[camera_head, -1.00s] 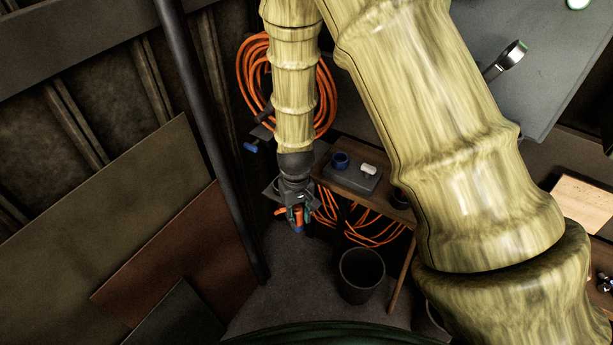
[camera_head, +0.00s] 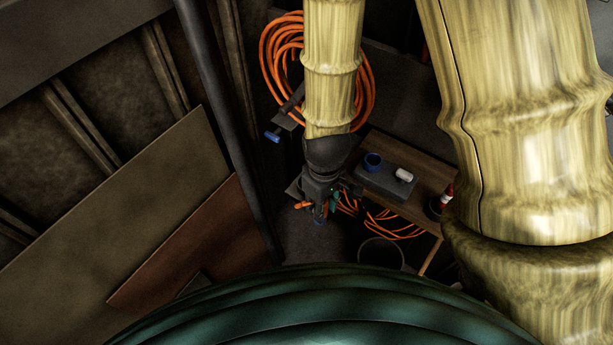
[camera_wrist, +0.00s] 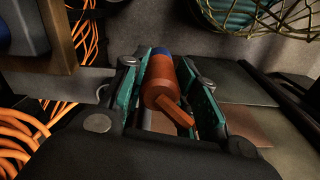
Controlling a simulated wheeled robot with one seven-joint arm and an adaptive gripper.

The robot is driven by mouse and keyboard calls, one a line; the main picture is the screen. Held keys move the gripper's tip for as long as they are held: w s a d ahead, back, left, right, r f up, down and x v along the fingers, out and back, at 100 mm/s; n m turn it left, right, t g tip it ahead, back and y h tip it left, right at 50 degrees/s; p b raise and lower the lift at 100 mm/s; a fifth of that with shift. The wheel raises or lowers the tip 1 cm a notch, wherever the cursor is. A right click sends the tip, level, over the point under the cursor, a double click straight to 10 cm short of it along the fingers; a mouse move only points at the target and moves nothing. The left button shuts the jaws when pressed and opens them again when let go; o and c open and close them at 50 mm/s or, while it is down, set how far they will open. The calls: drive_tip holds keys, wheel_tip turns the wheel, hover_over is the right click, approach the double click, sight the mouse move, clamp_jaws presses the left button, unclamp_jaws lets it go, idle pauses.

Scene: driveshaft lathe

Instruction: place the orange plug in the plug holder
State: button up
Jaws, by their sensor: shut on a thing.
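The orange plug (camera_wrist: 163,85), with a blue end and an orange stub, is between the fingers of my gripper (camera_wrist: 165,90) in the wrist view. The gripper is shut on it. In the head view my gripper (camera_head: 322,210) hangs down left of a small wooden table, with a bit of the orange plug (camera_head: 303,205) showing. On the table is a grey box (camera_head: 385,186) with a blue round socket (camera_head: 372,161) and a white cylinder (camera_head: 404,175). A blue-ended piece (camera_head: 273,137) juts from a bracket below the cable coil. I cannot tell which is the plug holder.
A coil of orange cable (camera_head: 277,65) hangs on the back wall. More orange cables (camera_head: 385,225) lie under the small table (camera_head: 430,190). A dark bin (camera_head: 380,253) stands in front. A dark post (camera_head: 225,110) and leaning boards (camera_head: 130,195) are at the left.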

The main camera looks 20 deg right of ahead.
drive_tip(key=shift+w+d+f+b, duration=0.15)
drive_tip(key=shift+w+f+b, duration=0.65)
drive_tip(key=shift+w, duration=1.4)
drive_tip(key=shift+w+d+f+b, duration=0.2)
drive_tip(key=shift+w+f+b, duration=0.55)
drive_tip(key=shift+w, duration=1.45)
drive_tip(key=shift+w+d+f+b, duration=0.15)
drive_tip(key=shift+w+f+b, duration=0.65)
drive_tip(key=shift+w, duration=1.4)
drive_tip(key=shift+f, duration=0.15)
drive_tip(key=o, duration=1.1)
drive_tip(key=shift+c, duration=0.2)
wheel_tip(320, 180, up, 12)
drive_tip(key=b, duration=0.2)
